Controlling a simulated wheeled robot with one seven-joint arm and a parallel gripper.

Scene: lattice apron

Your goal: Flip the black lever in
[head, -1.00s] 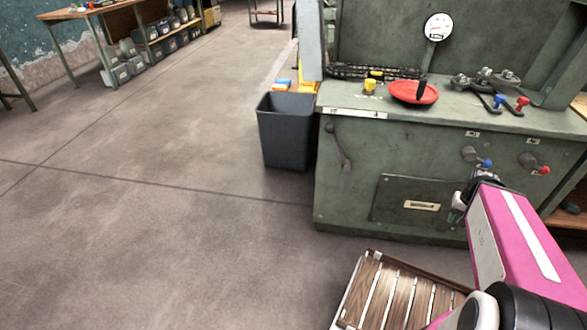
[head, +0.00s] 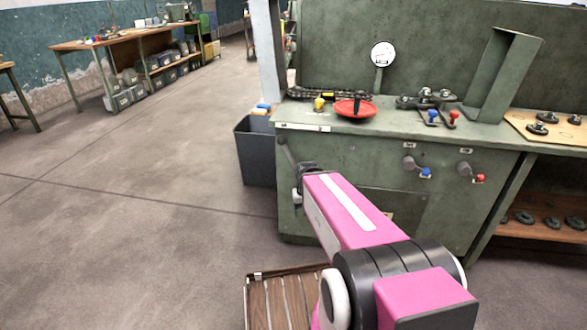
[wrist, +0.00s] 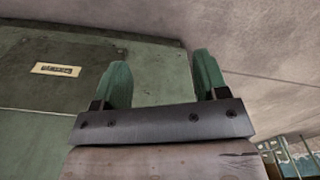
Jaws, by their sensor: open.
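The black lever (head: 288,152) is on the left end of the green machine's front panel in the head view. Its upper part shows, slanting down to the right; its lower end is hidden behind my arm. My gripper is hidden by my arm's end in the head view, close in front of the lever's lower end. In the wrist view my gripper (wrist: 163,78) is open, with two green fingers spread apart and nothing between them. The lever does not show in the wrist view. I cannot tell whether the gripper touches it.
The green machine (head: 450,215) carries a red dish (head: 354,108), a gauge (head: 383,54), and blue-knobbed (head: 424,172) and red-knobbed (head: 478,178) levers. A dark bin (head: 256,155) stands at its left. A slatted wooden platform (head: 280,300) lies below my arm. Floor at left is clear.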

